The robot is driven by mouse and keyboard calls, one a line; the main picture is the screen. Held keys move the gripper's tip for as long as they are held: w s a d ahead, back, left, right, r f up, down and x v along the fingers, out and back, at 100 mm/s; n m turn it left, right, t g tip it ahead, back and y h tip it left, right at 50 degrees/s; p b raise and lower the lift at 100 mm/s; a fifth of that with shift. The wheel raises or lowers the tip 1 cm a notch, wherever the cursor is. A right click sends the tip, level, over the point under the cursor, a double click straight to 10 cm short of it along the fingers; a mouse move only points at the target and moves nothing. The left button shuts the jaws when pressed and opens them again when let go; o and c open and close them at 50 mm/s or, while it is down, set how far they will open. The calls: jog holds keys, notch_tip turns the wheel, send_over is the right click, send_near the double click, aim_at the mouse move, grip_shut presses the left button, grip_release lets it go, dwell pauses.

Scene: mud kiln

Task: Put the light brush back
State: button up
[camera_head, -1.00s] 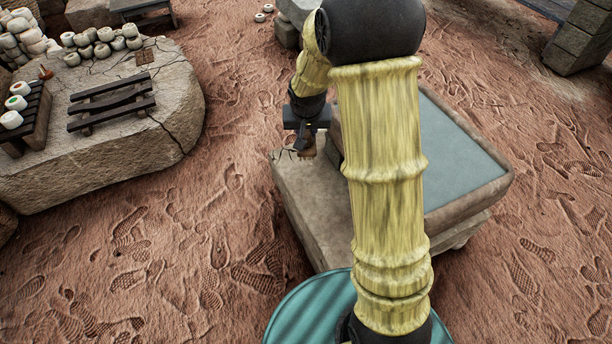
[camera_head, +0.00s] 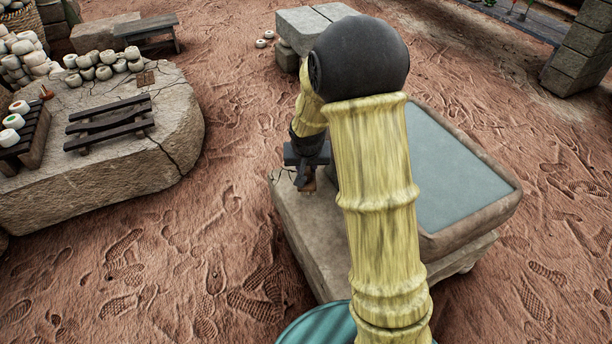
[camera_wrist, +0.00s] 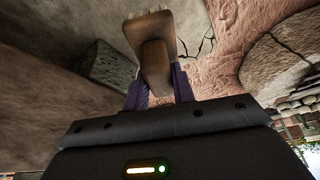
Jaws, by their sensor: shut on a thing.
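In the head view only a small brown bit of the brush (camera_head: 309,186) shows below the fingers. I cannot tell whether it touches the stone.
A basin with a grey-blue surface (camera_head: 455,180) sits on the block. Sandy ground between is clear.

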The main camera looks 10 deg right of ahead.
jog(key=shift+f+b, duration=1.2)
jog(key=shift+f, duration=0.7)
jog(key=shift+f, duration=0.15)
jog(key=o, duration=1)
jog(key=shift+c, duration=0.2)
jog(key=shift+r, duration=0.3)
jog(key=p+v, duration=0.6)
jog(key=v, duration=0.5)
jog(key=shift+s+r, duration=0.25)
jog(key=shift+r, duration=0.1)
